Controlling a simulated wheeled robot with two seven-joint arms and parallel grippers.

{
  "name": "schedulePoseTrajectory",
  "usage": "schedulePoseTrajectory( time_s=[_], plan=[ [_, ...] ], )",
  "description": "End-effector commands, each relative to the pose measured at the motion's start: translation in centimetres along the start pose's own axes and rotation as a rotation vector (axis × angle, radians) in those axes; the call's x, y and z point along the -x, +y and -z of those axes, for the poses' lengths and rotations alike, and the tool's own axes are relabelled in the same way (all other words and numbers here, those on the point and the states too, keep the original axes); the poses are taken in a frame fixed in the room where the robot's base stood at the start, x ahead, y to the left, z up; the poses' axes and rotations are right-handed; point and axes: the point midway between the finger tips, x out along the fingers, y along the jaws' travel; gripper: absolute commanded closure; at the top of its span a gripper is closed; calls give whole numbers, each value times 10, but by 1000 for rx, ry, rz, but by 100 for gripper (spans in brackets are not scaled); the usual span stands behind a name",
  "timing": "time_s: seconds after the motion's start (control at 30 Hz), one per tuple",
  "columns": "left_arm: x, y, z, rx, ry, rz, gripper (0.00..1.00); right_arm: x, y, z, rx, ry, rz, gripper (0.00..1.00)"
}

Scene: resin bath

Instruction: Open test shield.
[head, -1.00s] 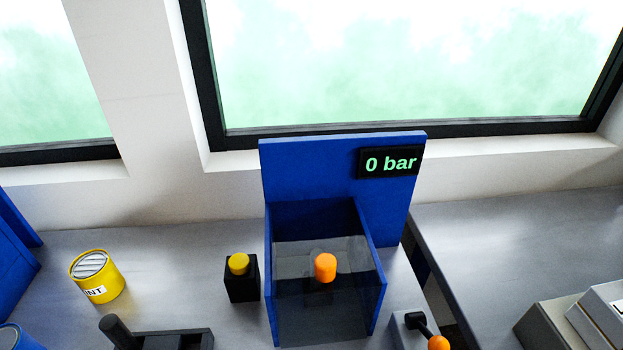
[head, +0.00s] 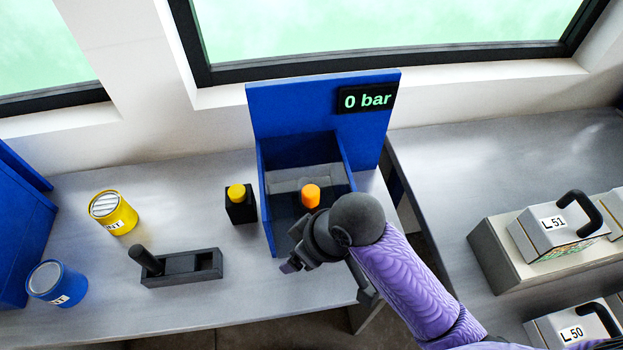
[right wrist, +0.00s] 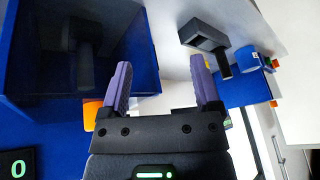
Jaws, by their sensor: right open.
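The blue test rig (head: 265,110) stands at the back of the bench, its display (head: 366,98) reading "0 bar". The tinted see-through shield (head: 284,216) covers its box and carries an orange knob (head: 310,195). The shield looks closed; my arm hides its lower right part. My right gripper (head: 290,266) is in front of the box, nearer than the knob. In the right wrist view my right gripper (right wrist: 161,83) is open with nothing between its purple fingers. The orange knob (right wrist: 92,115) shows there partly behind the left finger, outside the jaws. My left gripper is out of view.
A black box with a yellow button (head: 237,192) stands just left of the rig. A black lever fixture (head: 183,268), a yellow can (head: 113,212) and a blue can (head: 57,283) are further left. Labelled L51 (head: 553,226) and L50 (head: 572,331) blocks stand on the right bench.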

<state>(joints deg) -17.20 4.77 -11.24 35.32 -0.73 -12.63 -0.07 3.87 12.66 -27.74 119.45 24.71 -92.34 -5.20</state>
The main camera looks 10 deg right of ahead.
Motion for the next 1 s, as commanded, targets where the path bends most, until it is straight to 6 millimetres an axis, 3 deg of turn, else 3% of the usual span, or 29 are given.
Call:
schedulePoseTrajectory(
  time_s=[0.03,0.17,0.3,0.43,0.57,0.67,1.0],
  plan=[
    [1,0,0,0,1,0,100,4,0,16,81,-13,16,19],
    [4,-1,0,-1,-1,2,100,21,-1,48,304,-88,57,19],
    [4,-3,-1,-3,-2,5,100,52,27,77,516,-266,37,19],
    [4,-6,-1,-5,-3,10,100,85,57,93,569,-398,3,19],
    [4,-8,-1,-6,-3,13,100,101,70,98,571,-449,-11,19],
    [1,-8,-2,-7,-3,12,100,92,73,93,570,-456,-9,19],
    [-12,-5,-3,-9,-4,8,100,24,82,62,571,-453,-10,19]
  ],
)
